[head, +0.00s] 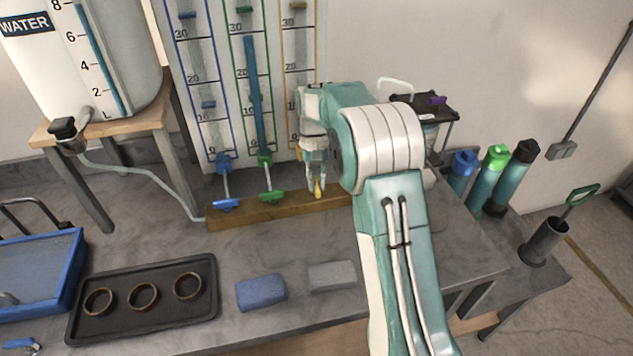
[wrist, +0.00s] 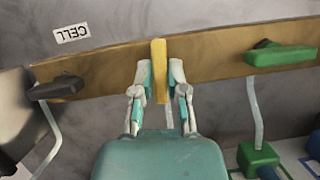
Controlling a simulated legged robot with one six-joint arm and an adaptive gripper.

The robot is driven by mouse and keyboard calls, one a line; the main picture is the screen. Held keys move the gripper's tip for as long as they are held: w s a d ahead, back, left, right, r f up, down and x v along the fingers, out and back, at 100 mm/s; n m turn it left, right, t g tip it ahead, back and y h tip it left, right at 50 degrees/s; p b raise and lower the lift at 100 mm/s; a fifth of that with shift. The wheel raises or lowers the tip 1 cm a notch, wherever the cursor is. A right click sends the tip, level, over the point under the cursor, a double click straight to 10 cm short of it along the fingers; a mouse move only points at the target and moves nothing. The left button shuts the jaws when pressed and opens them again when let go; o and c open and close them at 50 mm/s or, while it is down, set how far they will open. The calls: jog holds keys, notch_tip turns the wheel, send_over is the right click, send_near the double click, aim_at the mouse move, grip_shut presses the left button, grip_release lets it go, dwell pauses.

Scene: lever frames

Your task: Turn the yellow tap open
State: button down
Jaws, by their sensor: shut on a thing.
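The yellow tap's lever (wrist: 159,62) stands upright in the wrist view, crosswise to the wooden rail (wrist: 210,58). My gripper (wrist: 160,80) is shut on it, one finger on each side. In the head view my gripper (head: 316,178) reaches down at the right part of the rail (head: 290,207), and only the yellow lever's tip (head: 318,190) shows below the fingers. My wrist hides the rest of that tap.
The green tap (head: 272,196) and blue tap (head: 226,204) are left of my gripper, their levers along the rail. A dark lever (wrist: 55,90) is on the yellow tap's other side. A blue sponge (head: 261,291), a grey block (head: 332,275) and a black tray (head: 146,318) lie in front.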

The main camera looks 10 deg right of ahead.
aim_at(315, 182)
jog(key=shift+w+r+n, duration=0.1)
jog(key=shift+w+n, duration=0.05)
jog(key=shift+n, duration=0.45)
jog(key=c, duration=0.7)
grip_release()
jog(key=shift+o, duration=0.2)
notch_tip(315, 182, up, 9)
jog(key=shift+a+r, duration=0.1)
jog(key=shift+r, duration=0.3)
